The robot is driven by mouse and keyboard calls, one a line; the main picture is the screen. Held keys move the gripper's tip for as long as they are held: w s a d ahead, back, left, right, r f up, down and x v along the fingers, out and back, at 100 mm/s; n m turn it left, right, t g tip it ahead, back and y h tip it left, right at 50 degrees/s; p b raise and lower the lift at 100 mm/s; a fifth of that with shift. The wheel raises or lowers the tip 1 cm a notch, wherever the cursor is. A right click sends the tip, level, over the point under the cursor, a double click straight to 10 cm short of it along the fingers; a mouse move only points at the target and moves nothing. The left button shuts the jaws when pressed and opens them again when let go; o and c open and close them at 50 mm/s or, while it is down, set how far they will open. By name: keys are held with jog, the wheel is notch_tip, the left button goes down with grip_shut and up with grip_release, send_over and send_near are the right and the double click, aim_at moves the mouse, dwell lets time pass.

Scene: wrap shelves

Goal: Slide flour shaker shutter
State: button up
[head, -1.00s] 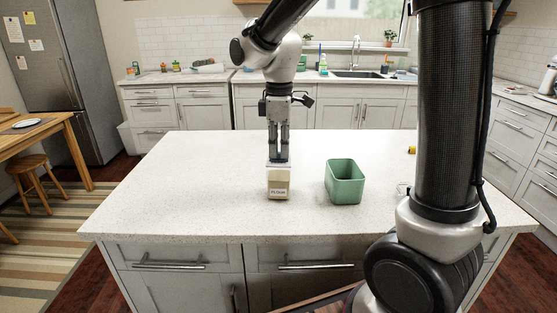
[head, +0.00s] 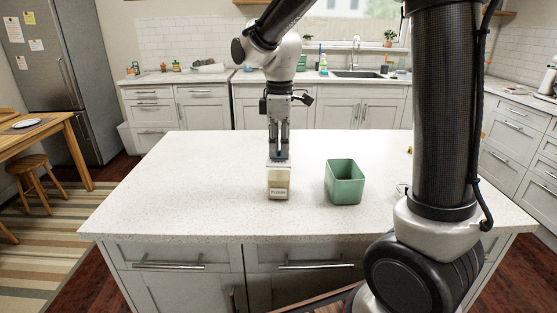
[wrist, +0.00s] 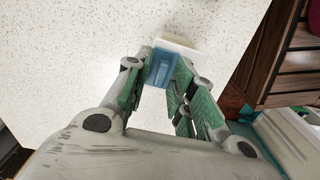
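The flour shaker (head: 279,186) stands upright on the island counter, a cream box with a FLOUR label on its front and a white top. My gripper (head: 279,156) points straight down at its top. In the wrist view, a blue shutter (wrist: 161,70) with a darker raised or recessed middle shows between the fingertips of my gripper (wrist: 160,80). A white edge of the shaker (wrist: 178,46) shows beyond it. The fingers are apart, one along each side of the blue part. Whether they press on it cannot be told. The fingers hide part of the top.
A green open bin (head: 345,184) stands to the right of the shaker with a gap between. The island counter (head: 170,185) is clear to the left. My arm column hides part of its right side. A sink counter runs along the back wall.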

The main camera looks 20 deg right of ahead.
jog(key=shift+r, duration=3.5)
jog(key=shift+w+m, duration=0.15)
jog(key=shift+m, duration=0.35)
jog(key=s+f+m, duration=0.2)
jog(key=m, duration=0.1)
jog(key=shift+s+d+f, duration=0.15)
jog(key=shift+d+f, duration=0.1)
jog(key=shift+d, duration=0.1)
jog(key=s+d+r+m+t, duration=0.1)
jog(key=s+d+m, duration=0.3)
jog(key=s, duration=0.6)
jog(key=s+d+m+t, duration=0.3)
jog(key=s+d+m, duration=0.2)
jog(key=s+d, duration=0.4)
jog(key=shift+s+r, duration=0.4)
jog(key=shift+s, duration=0.15)
